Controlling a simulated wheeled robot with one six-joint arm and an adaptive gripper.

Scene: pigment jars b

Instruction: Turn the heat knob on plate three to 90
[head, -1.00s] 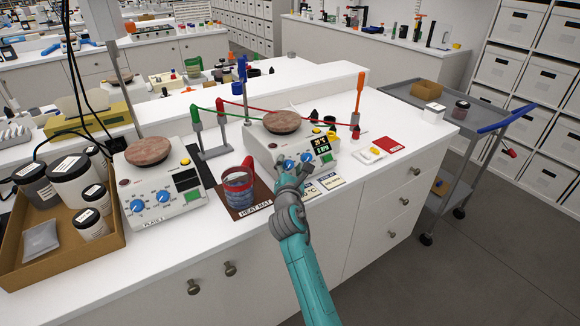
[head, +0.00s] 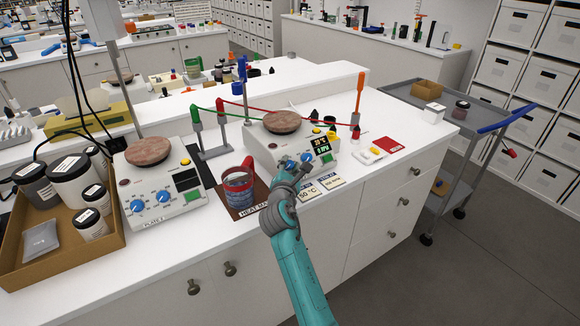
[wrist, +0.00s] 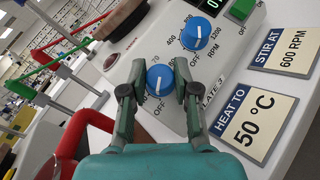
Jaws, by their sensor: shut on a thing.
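Plate three (head: 262,143) is a white hotplate with a round brown top and a small lit display (head: 324,142), too small to read surely. The wrist view shows two blue knobs with white pointer lines on its front. The heat knob (wrist: 160,79) is the nearer one, with "70" and "OFF" printed near it. The stir knob (wrist: 196,34), marked RPM, is beyond it. My gripper (wrist: 159,88) is shut on the heat knob, one finger on each side. In the head view my gripper (head: 297,168) partly hides the plate's front.
A card (wrist: 252,124) reading "Heat to 50 °C" and a "Stir at 600 RPM" card (wrist: 284,53) lie before the plate. A red-handled beaker (head: 239,192) on a heat mat stands left. Plate 1 (head: 165,212) and a jar box (head: 72,268) are further left.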

